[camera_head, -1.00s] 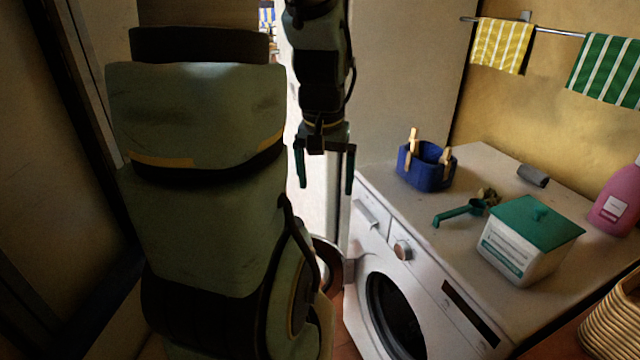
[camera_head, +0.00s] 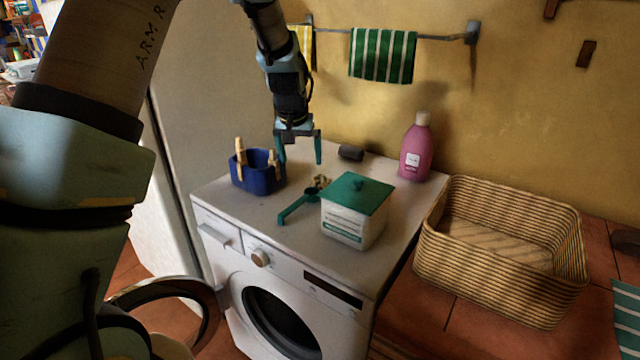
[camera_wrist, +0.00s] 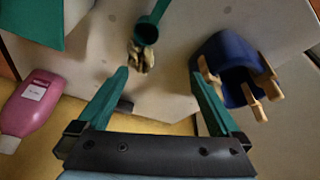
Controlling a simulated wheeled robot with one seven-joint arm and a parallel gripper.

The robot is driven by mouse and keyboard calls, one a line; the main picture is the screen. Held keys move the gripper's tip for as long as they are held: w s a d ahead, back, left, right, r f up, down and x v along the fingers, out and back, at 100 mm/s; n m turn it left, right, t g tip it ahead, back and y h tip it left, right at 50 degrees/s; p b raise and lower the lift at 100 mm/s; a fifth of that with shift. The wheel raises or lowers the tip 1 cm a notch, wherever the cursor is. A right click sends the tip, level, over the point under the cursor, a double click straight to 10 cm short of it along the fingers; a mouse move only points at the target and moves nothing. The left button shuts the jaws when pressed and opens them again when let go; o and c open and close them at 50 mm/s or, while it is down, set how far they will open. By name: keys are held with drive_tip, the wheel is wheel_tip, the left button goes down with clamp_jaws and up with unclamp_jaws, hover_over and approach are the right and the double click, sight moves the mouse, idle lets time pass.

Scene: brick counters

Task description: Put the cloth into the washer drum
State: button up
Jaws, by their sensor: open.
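The washer (camera_head: 300,262) has its round door (camera_head: 205,310) swung open to the left, and the dark drum opening (camera_head: 280,322) shows in its front. A green-and-white striped cloth (camera_head: 383,55) hangs on the wall rail, with a yellow striped cloth (camera_head: 305,45) to its left. Another striped cloth (camera_head: 627,315) shows at the right edge. I cannot tell which cloth is meant. My gripper (camera_head: 301,160) is open and empty, pointing down above the back of the washer top. Its fingers also show in the wrist view (camera_wrist: 158,80), with nothing between them.
On the washer top are a blue peg basket (camera_head: 258,176), a green scoop (camera_head: 296,204), a small crumpled brownish thing (camera_head: 321,182), a green-lidded box (camera_head: 352,222), a grey roll (camera_head: 350,152) and a pink bottle (camera_head: 415,152).

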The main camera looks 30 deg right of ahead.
approach(320, 178)
drive_tip(key=shift+m, duration=0.3)
drive_tip(key=p+x, duration=0.1)
drive_tip(key=x, duration=0.3)
drive_tip(key=shift+d+f, duration=0.15)
drive_tip(key=shift+d, duration=0.05)
drive_tip(key=shift+p+x, duration=1.75)
drive_tip(key=shift+x, duration=1.35)
drive_tip(key=shift+s+a, duration=0.1)
drive_tip(key=shift+a, duration=0.05)
drive_tip(key=c, duration=1.5)
